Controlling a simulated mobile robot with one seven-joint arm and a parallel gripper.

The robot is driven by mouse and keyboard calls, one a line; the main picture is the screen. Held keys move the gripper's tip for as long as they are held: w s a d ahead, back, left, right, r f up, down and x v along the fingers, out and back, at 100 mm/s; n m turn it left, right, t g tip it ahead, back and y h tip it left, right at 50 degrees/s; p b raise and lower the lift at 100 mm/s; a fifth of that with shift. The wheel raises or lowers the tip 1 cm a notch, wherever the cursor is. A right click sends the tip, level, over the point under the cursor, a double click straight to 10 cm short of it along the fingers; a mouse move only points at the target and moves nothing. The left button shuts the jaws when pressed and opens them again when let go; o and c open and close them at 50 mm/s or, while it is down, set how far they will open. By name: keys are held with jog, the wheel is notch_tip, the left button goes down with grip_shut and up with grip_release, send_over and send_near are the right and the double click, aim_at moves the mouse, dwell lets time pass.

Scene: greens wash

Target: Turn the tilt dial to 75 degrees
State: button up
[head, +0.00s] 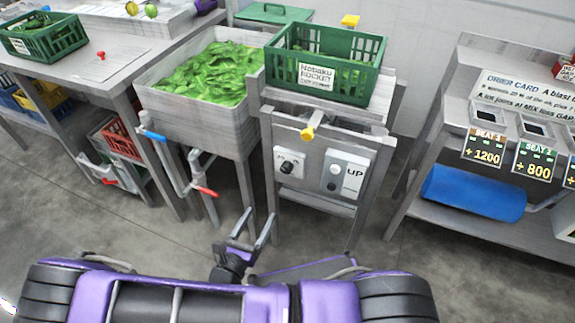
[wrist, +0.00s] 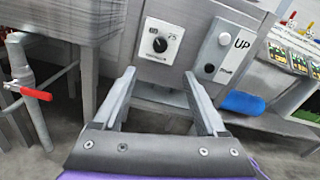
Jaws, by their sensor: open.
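The tilt dial (head: 287,167) is a black knob on a white plate, on the front of the grey metal stand. In the wrist view the dial (wrist: 160,45) shows up close, with "75" printed at its upper right. A white pointer mark is on the knob, but its exact setting is too small to read. My gripper (head: 258,224) is open and empty, below and in front of the panel, apart from the dial. In the wrist view its two fingers (wrist: 158,82) point up toward the panel, with the dial above and between them.
A second plate (head: 345,174) marked "UP" with buttons is right of the dial. A green crate (head: 327,84) of leaves sits on the stand. A sink of greens (head: 213,75) with a red-handled pipe valve (head: 204,191) is at left. A shelf with a blue roll (head: 472,193) is at right.

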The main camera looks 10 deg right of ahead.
aim_at(285, 171)
jog(key=b+x, duration=0.1)
jog(key=x, duration=1.6)
grip_shut()
